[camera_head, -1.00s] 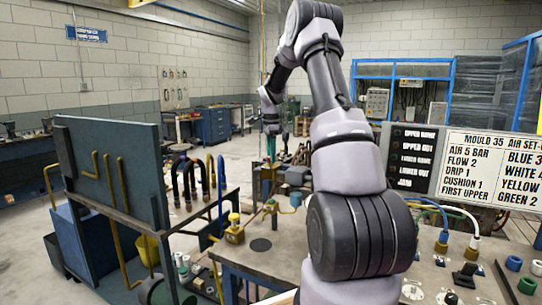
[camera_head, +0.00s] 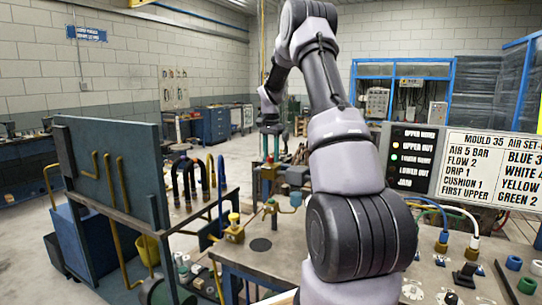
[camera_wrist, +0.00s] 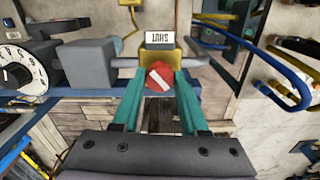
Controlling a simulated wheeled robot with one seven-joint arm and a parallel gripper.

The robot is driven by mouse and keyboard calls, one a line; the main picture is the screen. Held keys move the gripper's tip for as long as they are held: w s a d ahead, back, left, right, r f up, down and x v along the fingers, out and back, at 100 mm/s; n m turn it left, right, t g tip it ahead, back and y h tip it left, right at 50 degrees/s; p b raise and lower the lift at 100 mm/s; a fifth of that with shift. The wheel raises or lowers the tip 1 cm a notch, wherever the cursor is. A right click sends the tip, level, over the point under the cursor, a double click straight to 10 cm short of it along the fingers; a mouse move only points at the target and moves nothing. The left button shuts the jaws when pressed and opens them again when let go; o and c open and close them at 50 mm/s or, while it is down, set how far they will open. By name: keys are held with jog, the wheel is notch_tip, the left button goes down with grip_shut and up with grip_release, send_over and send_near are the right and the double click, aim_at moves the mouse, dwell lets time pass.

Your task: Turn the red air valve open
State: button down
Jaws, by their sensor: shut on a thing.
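In the wrist view the red air valve (camera_wrist: 162,76) is a round red knob with a white stripe, set against a yellow body with a grey pipe on each side. The stripe lies diagonally to the pipe line. A tag reading SHUT (camera_wrist: 160,38), upside down in this view, sits beyond the knob. My gripper (camera_wrist: 161,79) has its two teal fingers closed on the knob's sides.
A dial gauge (camera_wrist: 22,70) and grey blocks stand left of the valve. A blue hose (camera_wrist: 262,58) curves at the right. A bench with hoses (camera_head: 470,275) stands at the front right.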

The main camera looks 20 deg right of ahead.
jog(key=n, duration=0.5)
jog(key=shift+n, duration=2.4)
jog(key=shift+c, duration=2.2)
grip_release()
jog(key=shift+r, duration=0.15)
notch_tip(320, 180, up, 11)
jog(key=shift+f, duration=0.2)
